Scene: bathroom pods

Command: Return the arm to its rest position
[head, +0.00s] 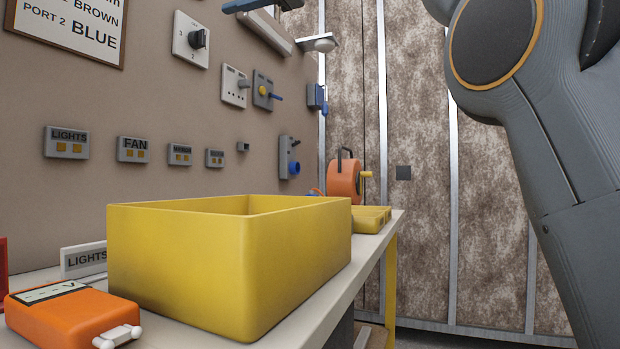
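My arm (575,160) shows at the right side of the head view. Its grey links run from the top right down past the lower right edge, with an orange-ringed joint near the top. My gripper is not in the picture, so I cannot see whether it is open or holds anything. The visible part of the arm stands to the right of the bench, apart from it in the picture.
A yellow bin (180,265) stands on a narrow white bench (335,300) along the left wall. An orange device (70,315) lies in front, and an orange reel (343,180) is behind. Switches and a rotary knob (197,38) stick out from the wall.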

